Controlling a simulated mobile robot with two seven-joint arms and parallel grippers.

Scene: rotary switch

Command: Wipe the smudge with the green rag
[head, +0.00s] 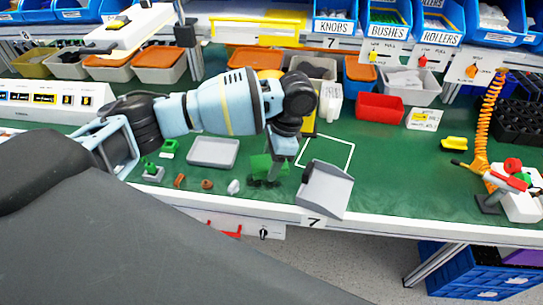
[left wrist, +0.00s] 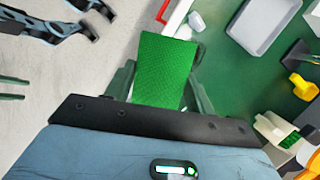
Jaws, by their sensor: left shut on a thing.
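My left gripper (head: 279,168) is low over the front part of the green bench mat, between a grey tray and a tilted grey bin. It is shut on the green rag (head: 261,166), which hangs at its fingers. In the left wrist view the rag (left wrist: 165,70) shows as a flat bright green piece between the fingers (left wrist: 163,88). Dark marks show at the rag's lower edge in the head view; I cannot tell whether they are the smudge, shadow or fingers. Whether the rag touches the mat is unclear. My right gripper is not clearly seen.
The grey tray (head: 213,153) lies left of the rag and the tilted grey bin (head: 325,190) stands right at the bench edge. Small parts (head: 206,184) lie in front. A red bin (head: 380,107) is behind. The mat right of the white outline (head: 350,152) is mostly clear.

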